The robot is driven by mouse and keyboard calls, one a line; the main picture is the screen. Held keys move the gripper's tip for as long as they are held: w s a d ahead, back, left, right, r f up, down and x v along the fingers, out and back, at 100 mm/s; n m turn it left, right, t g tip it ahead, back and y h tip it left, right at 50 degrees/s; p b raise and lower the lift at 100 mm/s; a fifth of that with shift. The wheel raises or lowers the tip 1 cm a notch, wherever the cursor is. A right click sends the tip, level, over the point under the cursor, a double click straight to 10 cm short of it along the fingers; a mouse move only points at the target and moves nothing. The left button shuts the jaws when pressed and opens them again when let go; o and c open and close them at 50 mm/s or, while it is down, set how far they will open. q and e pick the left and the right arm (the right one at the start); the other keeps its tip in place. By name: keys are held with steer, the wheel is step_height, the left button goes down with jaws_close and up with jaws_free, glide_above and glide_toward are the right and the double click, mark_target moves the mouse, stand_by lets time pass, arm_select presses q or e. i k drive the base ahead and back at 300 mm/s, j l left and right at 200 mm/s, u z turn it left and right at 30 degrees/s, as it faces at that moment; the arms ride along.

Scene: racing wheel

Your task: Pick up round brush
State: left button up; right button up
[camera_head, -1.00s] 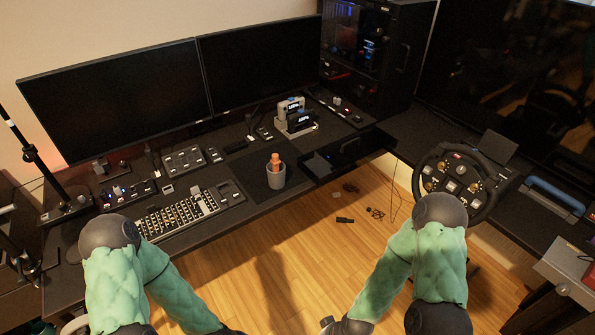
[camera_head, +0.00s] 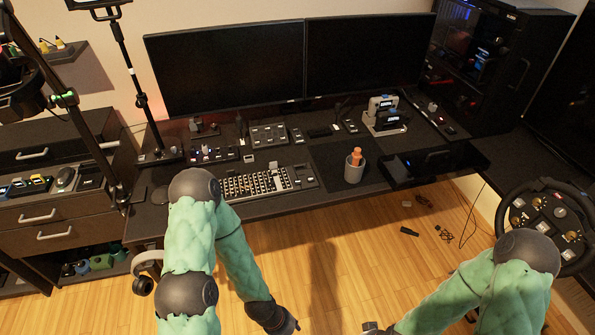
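An orange-brown handle-like item (camera_head: 356,156) stands upright in a grey cup (camera_head: 353,172) on the desk; I cannot tell whether it is the round brush. No other thing can be clearly made out as the brush. My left gripper (camera_head: 290,326) is low in the view, in front of the desk and over the floor, well apart from the cup. My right gripper (camera_head: 370,328) is at the bottom edge, also over the floor and mostly cut off. Both grippers are too small or cropped to show their finger opening.
The black desk (camera_head: 310,205) carries a keyboard (camera_head: 262,184), two monitors and small devices. A drawer cabinet (camera_head: 60,210) with items on top stands at the left. A racing wheel (camera_head: 545,215) is at the right. Small dark items lie on the wooden floor (camera_head: 400,250).

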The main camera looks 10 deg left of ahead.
mark_target(356, 155)
steer(key=i+l+u, duration=0.15)
steer(key=i+l, duration=0.15)
steer(key=i+l+u, duration=0.2)
steer(key=l, duration=0.25)
steer(key=i+l+u, duration=0.15)
steer(key=i+l, duration=0.2)
steer(key=l, duration=0.05)
